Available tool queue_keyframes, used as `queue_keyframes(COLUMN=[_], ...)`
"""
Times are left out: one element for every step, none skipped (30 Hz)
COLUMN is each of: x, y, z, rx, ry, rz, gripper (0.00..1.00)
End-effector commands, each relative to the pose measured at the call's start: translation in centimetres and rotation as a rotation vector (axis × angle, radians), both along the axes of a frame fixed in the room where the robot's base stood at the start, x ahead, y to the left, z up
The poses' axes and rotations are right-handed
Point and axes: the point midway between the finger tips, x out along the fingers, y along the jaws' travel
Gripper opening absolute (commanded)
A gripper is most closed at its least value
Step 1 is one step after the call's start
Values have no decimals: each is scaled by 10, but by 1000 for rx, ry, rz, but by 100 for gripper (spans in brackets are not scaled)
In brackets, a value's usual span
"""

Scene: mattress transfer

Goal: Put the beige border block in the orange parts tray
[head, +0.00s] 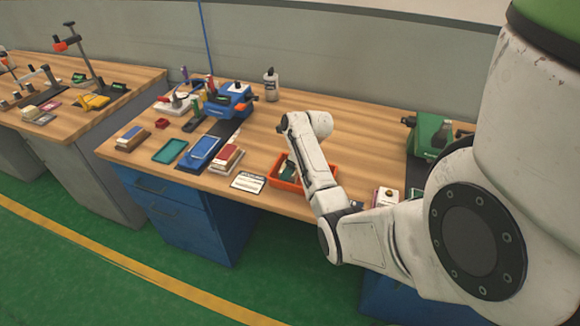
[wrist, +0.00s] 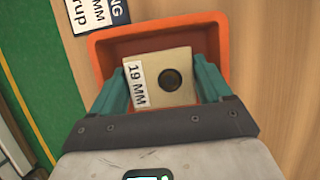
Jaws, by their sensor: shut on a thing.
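The beige border block (wrist: 172,77) has a dark round hole and a white label reading 19 MM. My gripper (wrist: 161,85) has its two green fingers on either side of the block, shut on it. The orange parts tray (wrist: 205,35) lies around and beneath the block in the wrist view. I cannot tell whether the block touches the tray floor. In the head view the orange tray (head: 274,183) sits near the front edge of the bench, and my arm covers part of it. My gripper (head: 290,165) is over the tray there; the block cannot be made out clearly.
A white printed card (head: 247,183) lies left of the tray. Farther left are a red-and-white block stack (head: 228,158), a blue tray (head: 205,147) and a teal tray (head: 170,151). A green machine (head: 432,135) stands to the right. The bench behind the tray is mostly clear.

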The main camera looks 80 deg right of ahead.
Motion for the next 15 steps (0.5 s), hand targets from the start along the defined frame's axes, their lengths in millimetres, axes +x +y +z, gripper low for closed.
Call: queue_keyframes(x=[0,0,0,0,0,0,0,0,0,1,0,0,0,0,0], y=[0,0,0,0,0,0,0,0,0,0,0,0,0,0,0], z=[-1,-1,-1,-1,-1,-1,-1,-1,-2,-3,-4,-3,-3,-3,-3], rx=[-1,-1,-1,-1,-1,-1,-1,-1,-1,-1,-1,-1,-1,-1,-1], ry=[0,-1,-1,-1,-1,-1,-1,-1,-1,-1,-1,-1,-1,-1,-1], rz=[1,1,1,1,1,1,1,1,1,1,1,1,1,1,1], gripper=[41,41,41,41,41,41,41,41,41,41,79,83,86,89,89])
